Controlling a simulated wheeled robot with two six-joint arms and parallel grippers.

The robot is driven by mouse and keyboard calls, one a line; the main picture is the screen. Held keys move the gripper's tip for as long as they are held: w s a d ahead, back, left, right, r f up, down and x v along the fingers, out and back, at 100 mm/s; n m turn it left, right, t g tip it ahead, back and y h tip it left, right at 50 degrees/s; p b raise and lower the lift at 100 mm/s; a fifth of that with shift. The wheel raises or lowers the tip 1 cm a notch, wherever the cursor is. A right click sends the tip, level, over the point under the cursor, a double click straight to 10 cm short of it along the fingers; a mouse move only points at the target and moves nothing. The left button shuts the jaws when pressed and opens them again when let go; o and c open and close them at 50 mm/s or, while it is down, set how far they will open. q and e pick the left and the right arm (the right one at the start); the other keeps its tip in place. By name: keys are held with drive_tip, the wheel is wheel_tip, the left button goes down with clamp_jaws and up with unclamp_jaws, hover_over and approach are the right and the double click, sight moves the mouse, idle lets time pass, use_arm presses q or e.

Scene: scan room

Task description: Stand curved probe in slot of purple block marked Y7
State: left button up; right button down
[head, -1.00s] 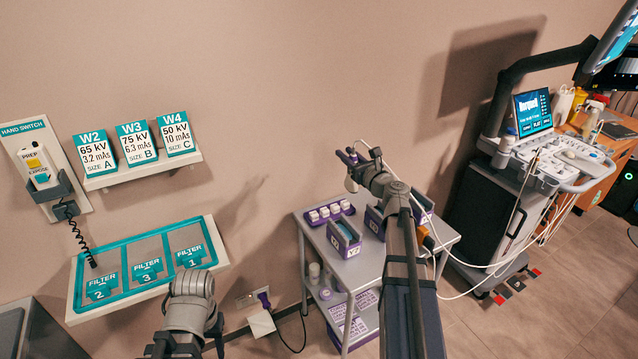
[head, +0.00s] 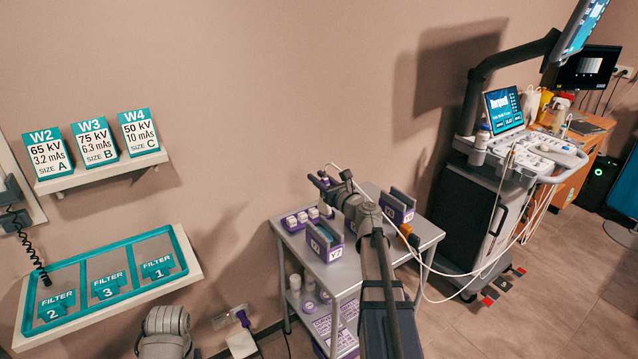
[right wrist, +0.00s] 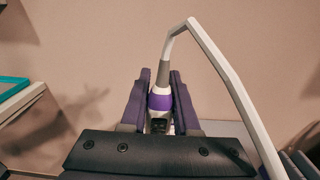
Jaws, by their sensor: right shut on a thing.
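The purple block marked Y7 (head: 335,255) stands on the grey trolley top, with upright side walls and an open slot between them. My right gripper (head: 322,182) is above and behind it in the head view, apart from it. It is shut on the probe (head: 326,209), whose pale head hangs down towards the block. In the right wrist view the probe's purple collar (right wrist: 160,102) sits between the dark fingers (right wrist: 158,98), with its grey cable neck up. The probe's tip is hidden there. My left gripper is out of view; only part of my left arm shows.
A second purple block (head: 398,207) stands at the right back of the trolley (head: 365,270). A purple tray of white pieces (head: 300,219) is at its left back. The white probe cable (head: 440,272) loops to the ultrasound cart (head: 465,215) at right.

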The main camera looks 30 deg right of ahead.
sight(330, 212)
drive_tip(key=shift+f, duration=0.15)
drive_tip(key=shift+f+b, duration=3.8)
drive_tip(key=shift+b, duration=0.1)
drive_tip(key=shift+f+b, duration=0.4)
drive_tip(key=c, duration=0.6)
unclamp_jaws()
drive_tip(key=shift+s, duration=0.1)
drive_tip(key=s, duration=0.7)
drive_tip(key=shift+s+d, duration=0.3)
drive_tip(key=shift+s, duration=0.05)
